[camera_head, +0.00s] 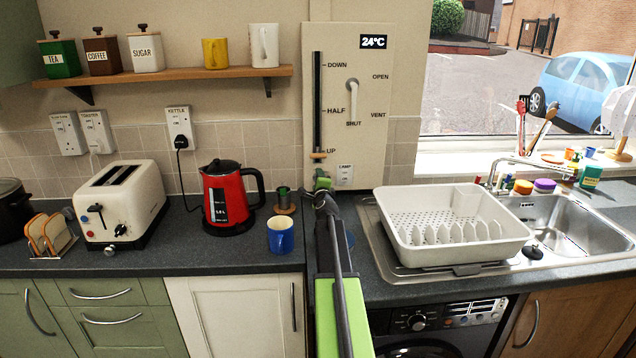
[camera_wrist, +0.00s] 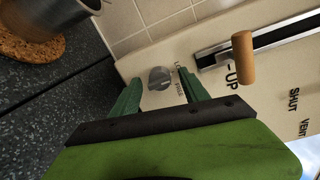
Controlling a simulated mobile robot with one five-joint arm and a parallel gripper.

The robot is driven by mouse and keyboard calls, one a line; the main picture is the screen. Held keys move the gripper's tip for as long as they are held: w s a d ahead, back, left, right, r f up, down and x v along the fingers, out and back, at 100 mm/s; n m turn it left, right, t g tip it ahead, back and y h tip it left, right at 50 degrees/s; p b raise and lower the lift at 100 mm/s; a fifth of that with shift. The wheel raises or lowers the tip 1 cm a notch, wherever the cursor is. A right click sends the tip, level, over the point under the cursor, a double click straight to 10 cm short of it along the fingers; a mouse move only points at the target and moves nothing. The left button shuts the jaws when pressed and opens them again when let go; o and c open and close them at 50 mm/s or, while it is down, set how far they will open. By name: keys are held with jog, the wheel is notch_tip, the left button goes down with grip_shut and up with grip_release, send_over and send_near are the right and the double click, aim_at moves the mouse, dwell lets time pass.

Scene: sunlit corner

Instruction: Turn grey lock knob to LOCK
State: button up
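The grey lock knob (camera_wrist: 159,78) is on the cream panel (camera_wrist: 215,28) in the wrist view. Small lettering beside it is partly covered by my right-hand finger; it seems to read LOCK and FREE. I cannot tell clearly where the knob points. My gripper (camera_wrist: 161,90) is open, with one green finger on each side of the knob in the picture. I cannot tell whether either finger touches it. In the head view my gripper (camera_head: 322,184) is at the panel's lower left, and the knob is hidden behind it.
A slider with a wooden handle (camera_wrist: 243,57) is close to the knob. A small switch plate (camera_head: 345,174) is right of my gripper. A wooden-based cup (camera_head: 284,201), blue mug (camera_head: 281,235) and red kettle (camera_head: 229,197) stand left. A white dish rack (camera_head: 452,225) stands right.

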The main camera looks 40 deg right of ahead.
jog(key=p+v, duration=0.1)
jog(key=v, duration=1.6)
jog(key=shift+s+a+r, duration=0.15)
jog(key=shift+r, duration=0.05)
